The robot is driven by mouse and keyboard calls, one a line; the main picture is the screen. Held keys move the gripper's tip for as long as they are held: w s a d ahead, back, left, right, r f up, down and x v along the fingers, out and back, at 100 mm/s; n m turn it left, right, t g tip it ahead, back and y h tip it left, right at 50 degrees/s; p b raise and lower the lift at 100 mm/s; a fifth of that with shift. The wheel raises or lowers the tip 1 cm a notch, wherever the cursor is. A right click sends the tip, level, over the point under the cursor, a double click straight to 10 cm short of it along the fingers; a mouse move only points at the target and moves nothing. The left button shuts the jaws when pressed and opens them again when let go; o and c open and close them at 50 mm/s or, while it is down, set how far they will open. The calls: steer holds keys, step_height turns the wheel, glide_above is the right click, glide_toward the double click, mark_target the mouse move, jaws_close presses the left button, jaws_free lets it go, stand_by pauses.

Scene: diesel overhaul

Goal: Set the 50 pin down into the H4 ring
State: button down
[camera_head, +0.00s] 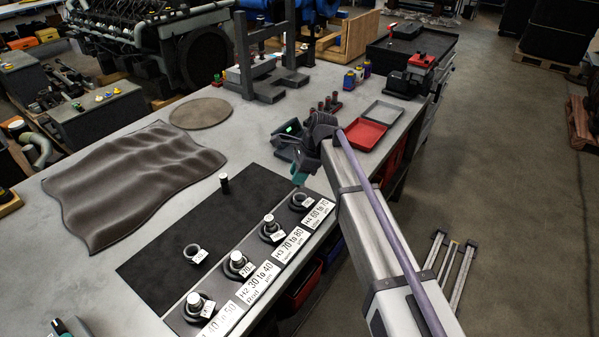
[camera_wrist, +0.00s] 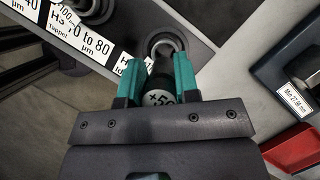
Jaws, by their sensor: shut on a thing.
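My gripper (camera_wrist: 158,88) has its teal fingers shut on the 50 pin (camera_wrist: 160,99), whose round end face reads "+50". The H4 ring (camera_wrist: 166,44) is dark with a pale bore and lies just beyond the fingertips in the wrist view; the pin looks apart from it. In the head view the H4 ring (camera_head: 301,202) is the far one on the labelled strip, with no pin standing in it. My gripper (camera_head: 300,176) is just behind and above it there. The pin cannot be made out in the head view.
The other rings on the strip hold pins, such as the H3 ring (camera_head: 271,234) and H2 ring (camera_head: 238,267). A pin (camera_head: 224,184) and a loose tagged ring (camera_head: 194,254) are on the black mat (camera_head: 160,265). A red tray (camera_head: 362,134) lies beyond my gripper.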

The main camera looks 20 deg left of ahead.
mark_target(302, 187)
steer(key=shift+f+b, duration=3.85)
steer(key=shift+b, duration=0.05)
steer(key=shift+s+d, duration=0.1)
steer(key=shift+s+d+f, duration=0.1)
steer(key=shift+s+f, duration=0.05)
steer(key=shift+s, duration=0.05)
steer(key=c, duration=1)
jaws_free()
steer(key=shift+b, duration=0.3)
steer(key=shift+c, duration=0.2)
steer(key=shift+o, duration=0.4)
steer(key=shift+w+d+r+p, duration=0.1)
steer(key=shift+r+p, duration=0.45)
steer(key=shift+p, duration=0.1)
steer(key=shift+o, duration=0.9)
steer(key=p+v, duration=0.9)
steer(key=shift+r, duration=0.45)
steer(key=shift+w+d+r, duration=0.1)
steer(key=shift+w, duration=0.05)
